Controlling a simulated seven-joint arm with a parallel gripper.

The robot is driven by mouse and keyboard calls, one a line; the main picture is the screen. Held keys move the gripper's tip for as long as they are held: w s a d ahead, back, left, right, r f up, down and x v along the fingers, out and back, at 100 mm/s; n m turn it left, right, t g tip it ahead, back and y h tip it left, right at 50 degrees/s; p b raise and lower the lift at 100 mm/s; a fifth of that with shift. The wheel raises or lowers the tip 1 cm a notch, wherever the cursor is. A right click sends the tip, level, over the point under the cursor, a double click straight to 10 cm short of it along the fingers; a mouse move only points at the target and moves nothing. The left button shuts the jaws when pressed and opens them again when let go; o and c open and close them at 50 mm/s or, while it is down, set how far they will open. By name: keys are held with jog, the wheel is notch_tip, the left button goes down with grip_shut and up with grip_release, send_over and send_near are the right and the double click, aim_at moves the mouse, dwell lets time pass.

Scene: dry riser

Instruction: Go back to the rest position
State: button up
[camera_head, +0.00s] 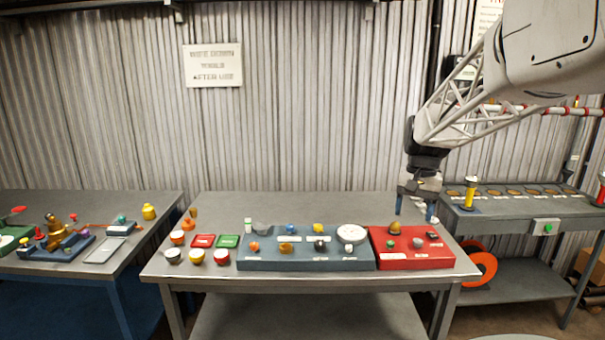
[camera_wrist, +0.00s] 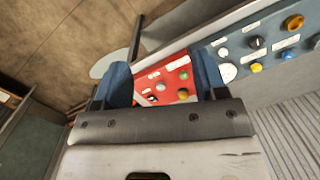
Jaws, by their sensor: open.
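My gripper (camera_head: 415,204) is at the right end of the middle table, above and behind the red panel (camera_head: 385,262). Its two blue fingers are apart with nothing between them. In the wrist view my gripper (camera_wrist: 163,82) is also open and empty, with part of the red panel (camera_wrist: 172,77) showing beyond the fingers. My gripper appears apart from the panel's knobs.
A blue-grey panel (camera_head: 300,265) with knobs and a white dial (camera_head: 352,234) lies left of the red panel. Several coloured caps stand farther left. A side bench (camera_head: 550,208) holds a yellow cylinder (camera_head: 470,192). The table's back strip (camera_head: 290,205) is mostly clear.

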jog(key=s+a+f+n+t, duration=0.1)
jog(key=s+a+f, duration=0.1)
jog(key=s, duration=0.9)
jog(key=s+a+f+n+t, duration=0.1)
jog(key=s+a+f, duration=0.1)
jog(key=s, duration=1)
jog(key=s+a+f+n+t+h, duration=0.1)
jog(key=s+a, duration=0.3)
jog(key=s, duration=0.8)
jog(key=shift+a+f+n, duration=0.25)
jog(key=shift+f+n, duration=0.15)
jog(key=shift+f, duration=0.05)
